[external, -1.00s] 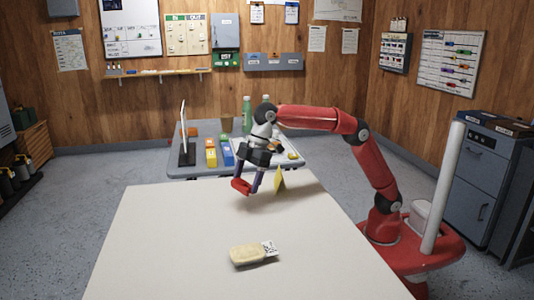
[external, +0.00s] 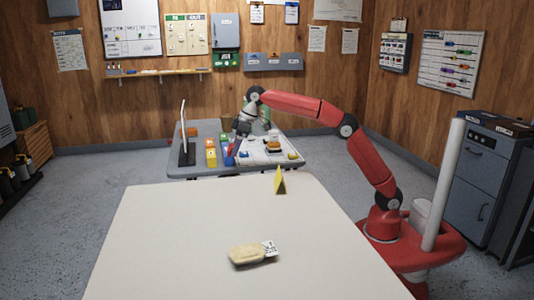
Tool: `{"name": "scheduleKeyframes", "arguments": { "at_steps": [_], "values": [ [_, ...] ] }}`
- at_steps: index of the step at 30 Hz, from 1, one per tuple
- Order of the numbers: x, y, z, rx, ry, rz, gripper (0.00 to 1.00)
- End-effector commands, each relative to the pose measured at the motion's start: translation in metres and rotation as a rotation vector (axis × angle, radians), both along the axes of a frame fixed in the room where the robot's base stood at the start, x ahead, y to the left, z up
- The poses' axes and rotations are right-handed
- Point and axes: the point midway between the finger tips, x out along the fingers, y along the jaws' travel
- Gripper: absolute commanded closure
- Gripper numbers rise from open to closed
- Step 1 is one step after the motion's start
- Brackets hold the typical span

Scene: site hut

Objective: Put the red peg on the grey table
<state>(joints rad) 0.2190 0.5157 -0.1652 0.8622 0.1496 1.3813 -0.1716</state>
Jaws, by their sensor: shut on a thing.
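My gripper (external: 236,141) is over the grey table (external: 205,175) at the back, among the things near its middle. It is small in the picture, and its fingers are hard to make out. It is shut on the red peg (external: 230,149), of which only a small red part shows, just beside a blue block. I cannot tell whether the peg touches the table or is just above it.
Yellow and blue blocks (external: 211,155) and an upright dark-edged panel (external: 185,140) stand left on the grey table. A burger-like thing (external: 274,145) lies to the right. The near white table (external: 170,235) holds a yellow sign (external: 280,182) and a tagged beige pouch (external: 248,254).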

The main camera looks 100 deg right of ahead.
Motion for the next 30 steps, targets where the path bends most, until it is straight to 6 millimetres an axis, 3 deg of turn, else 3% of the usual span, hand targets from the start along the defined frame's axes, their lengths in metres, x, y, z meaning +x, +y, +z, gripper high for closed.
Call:
{"name": "scheduleKeyframes", "arguments": {
  "at_steps": [1,9,15,18,24,30],
  "values": [
    [-0.008,-0.03,-0.001,-0.002,0.0,-0.07,0.45],
    [-0.067,-0.166,-0.005,-0.002,0.001,-0.435,0.45],
    [-0.129,-0.254,-0.004,-0.003,0.001,-0.698,0.45],
    [-0.16,-0.288,-0.003,-0.003,0.002,-0.812,0.45],
    [-0.204,-0.328,-0.001,-0.002,0.001,-0.96,0.45],
    [-0.217,-0.338,-0.011,0.002,0.003,-1.003,0.45]
  ]
}}
